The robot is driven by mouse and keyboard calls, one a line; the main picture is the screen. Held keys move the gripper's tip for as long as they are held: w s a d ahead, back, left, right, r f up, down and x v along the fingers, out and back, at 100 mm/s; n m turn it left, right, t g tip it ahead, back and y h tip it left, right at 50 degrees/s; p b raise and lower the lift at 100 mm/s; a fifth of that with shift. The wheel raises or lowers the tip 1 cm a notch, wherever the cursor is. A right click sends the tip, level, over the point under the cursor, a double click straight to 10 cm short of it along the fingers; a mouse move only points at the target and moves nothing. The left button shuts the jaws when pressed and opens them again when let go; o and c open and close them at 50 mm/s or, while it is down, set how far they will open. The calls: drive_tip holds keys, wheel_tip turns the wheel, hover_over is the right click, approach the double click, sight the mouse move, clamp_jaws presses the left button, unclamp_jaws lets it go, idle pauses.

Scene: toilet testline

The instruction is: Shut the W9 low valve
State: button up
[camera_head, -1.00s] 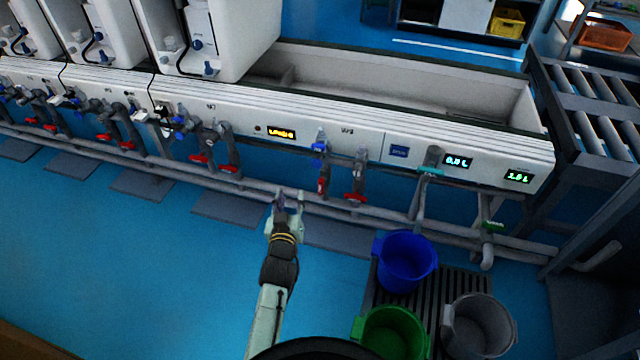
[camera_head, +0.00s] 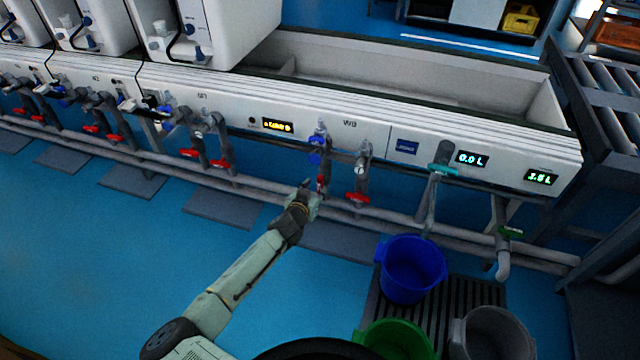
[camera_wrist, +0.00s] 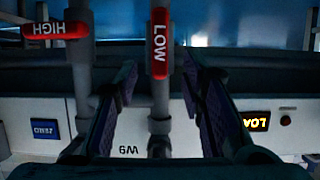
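The W9 low valve has a red handle marked LOW (camera_wrist: 160,42), in line with its upright grey pipe. In the head view its handle (camera_head: 321,184) is partly hidden by my gripper (camera_head: 311,190). In the wrist view, which is upside down, my gripper (camera_wrist: 159,75) is open, with one finger on each side of the LOW pipe. The handle shows between and beyond the fingertips; I cannot tell whether they touch it. The W9 high valve's red handle (camera_wrist: 56,30) lies crosswise on its pipe; it also shows in the head view (camera_head: 357,198).
A yellow-lit display (camera_head: 278,126) is left of the W9 label (camera_head: 349,124). A long grey pipe (camera_head: 400,214) runs below the valves. A blue bucket (camera_head: 411,272), a green bucket (camera_head: 397,343) and a grey bucket (camera_head: 490,335) stand at the lower right. Blue floor is clear at left.

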sight(319, 184)
drive_tip(key=b+x, duration=0.1)
drive_tip(key=x, duration=0.5)
drive_tip(key=shift+w+d+f, duration=0.1)
drive_tip(key=shift+w+f, duration=0.05)
drive_tip(key=shift+w, duration=0.05)
drive_tip(key=shift+c, duration=0.2)
clamp_jaws()
